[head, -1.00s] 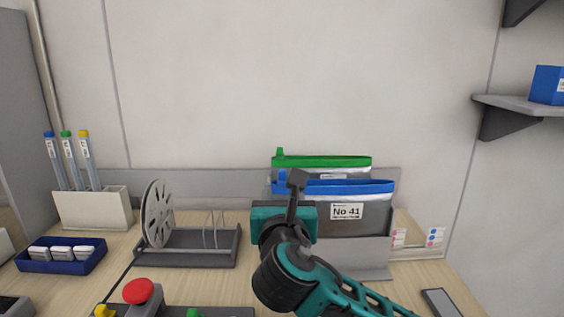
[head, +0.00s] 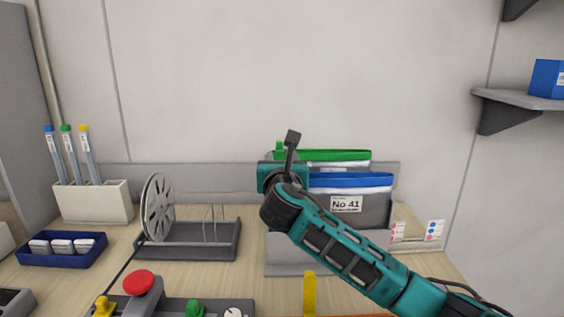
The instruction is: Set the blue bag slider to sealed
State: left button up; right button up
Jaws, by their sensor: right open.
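The blue bag (head: 352,181), grey with a blue top strip and a "No 41" label, stands upright in a light grey holder (head: 288,256). The left end of its strip, and any slider there, is hidden behind my right gripper. The green bag (head: 340,155) stands behind it, with its green slider (head: 280,148) at the left end of its strip. My right gripper (head: 292,141) is open in front of the left end of the bags, its dark finger pointing up. I cannot tell whether it touches the blue bag. My left gripper is not in view.
A reel rack (head: 190,252) with one grey reel (head: 157,208) stands left of the holder. A control box with a red button (head: 139,282) is in front. A tube holder (head: 95,203) and a blue tray (head: 60,261) are at far left. A shelf (head: 520,98) is at right.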

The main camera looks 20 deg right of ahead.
jog(key=shift+c, duration=0.3)
grip_shut()
dwell(0.4)
